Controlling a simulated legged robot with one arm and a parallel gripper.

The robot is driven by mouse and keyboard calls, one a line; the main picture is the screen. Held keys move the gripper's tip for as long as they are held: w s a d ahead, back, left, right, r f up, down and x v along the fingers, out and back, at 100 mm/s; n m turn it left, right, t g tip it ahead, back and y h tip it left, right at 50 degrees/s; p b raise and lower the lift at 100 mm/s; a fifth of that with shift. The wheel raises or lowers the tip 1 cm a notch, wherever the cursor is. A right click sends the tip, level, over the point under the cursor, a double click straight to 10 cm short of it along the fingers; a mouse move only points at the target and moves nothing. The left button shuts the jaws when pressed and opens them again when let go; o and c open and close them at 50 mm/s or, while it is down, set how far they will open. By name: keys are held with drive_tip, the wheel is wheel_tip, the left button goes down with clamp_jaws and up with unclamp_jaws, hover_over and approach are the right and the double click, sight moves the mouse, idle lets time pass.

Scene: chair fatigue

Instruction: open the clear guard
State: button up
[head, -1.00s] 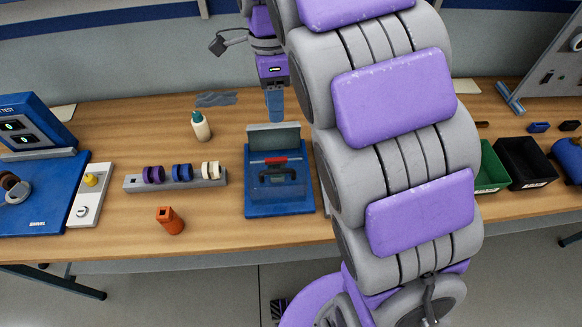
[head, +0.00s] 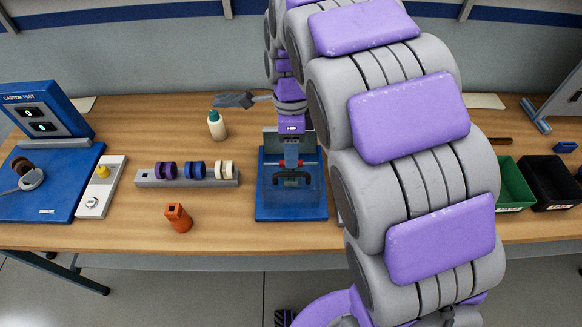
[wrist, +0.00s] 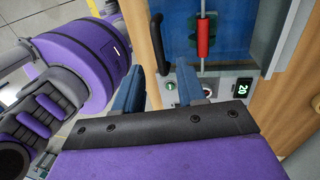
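The clear guard (head: 276,199) is a see-through box on a blue fixture (head: 292,213). It looks shut, with a dark handle (head: 284,181) across it. The handle also shows in the wrist view (wrist: 157,45), as a black bar beyond the fingertips. A red grip (wrist: 203,38) on a metal rod lies to its right. My gripper (wrist: 161,72) is open and empty, its two blue fingers apart and pointing at the fixture. In the head view my gripper hangs over the fixture's rear; whether it touches the guard cannot be told.
A panel with a green button and a lit "20" display (wrist: 241,88) sits near my right finger. Black bin (head: 552,180) stands right.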

drive_tip(key=f, duration=0.3)
drive_tip(key=s+f+b, duration=0.1)
drive_tip(key=f, duration=0.1)
drive_tip(key=shift+c, duration=0.4)
drive_tip(key=shift+r, duration=0.1)
clamp_jaws()
